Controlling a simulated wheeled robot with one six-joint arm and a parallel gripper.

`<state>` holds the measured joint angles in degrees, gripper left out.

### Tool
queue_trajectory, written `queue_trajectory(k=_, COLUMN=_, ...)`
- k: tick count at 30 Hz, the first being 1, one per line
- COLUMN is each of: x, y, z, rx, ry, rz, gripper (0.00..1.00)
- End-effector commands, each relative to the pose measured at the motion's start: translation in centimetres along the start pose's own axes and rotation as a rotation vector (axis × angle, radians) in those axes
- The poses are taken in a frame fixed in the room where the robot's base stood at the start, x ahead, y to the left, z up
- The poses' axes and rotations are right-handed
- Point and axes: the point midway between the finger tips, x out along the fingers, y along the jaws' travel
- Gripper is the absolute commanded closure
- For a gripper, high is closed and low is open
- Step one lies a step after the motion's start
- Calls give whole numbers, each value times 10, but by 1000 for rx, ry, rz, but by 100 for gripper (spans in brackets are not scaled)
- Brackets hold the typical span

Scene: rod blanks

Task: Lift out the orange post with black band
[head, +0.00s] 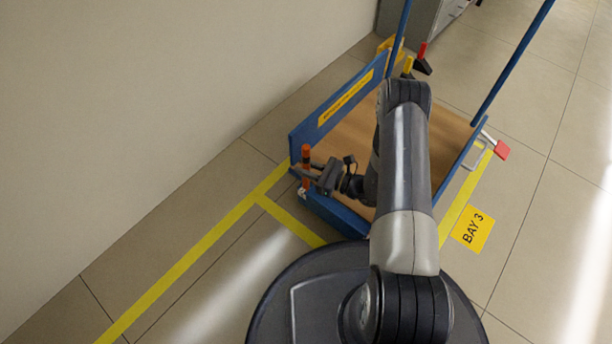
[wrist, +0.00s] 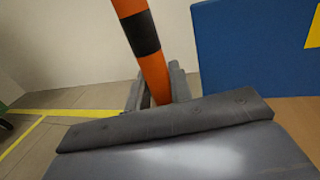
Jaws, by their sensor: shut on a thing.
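The orange post with a black band (head: 306,154) stands upright at the near left corner of a blue cart with a wooden deck (head: 352,142). My gripper (head: 305,171) reaches it from the right and is shut on it below the band. In the wrist view the orange post (wrist: 155,75) rises between the fingers (wrist: 157,88) and looks tilted in the picture. The post's lower end is hidden by the fingers, so I cannot tell whether it sits in a socket.
The cart's blue side panel (head: 340,108) stands beside the post, near the wall (head: 130,90). Two blue uprights (head: 512,65) rise from the cart. A red pedal (head: 501,150) is at its right. Floor with yellow lines (head: 200,255) lies clear at left.

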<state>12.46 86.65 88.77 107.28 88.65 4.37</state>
Motion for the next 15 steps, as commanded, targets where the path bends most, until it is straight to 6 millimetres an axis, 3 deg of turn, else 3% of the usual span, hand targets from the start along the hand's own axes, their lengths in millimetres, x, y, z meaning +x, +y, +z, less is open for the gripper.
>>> queue_trajectory(k=8, x=0, y=0, z=4, rx=0, ry=0, rz=0, gripper=92)
queue_trajectory(k=15, x=0, y=0, z=30, rx=-2, ry=-1, rz=0, gripper=92)
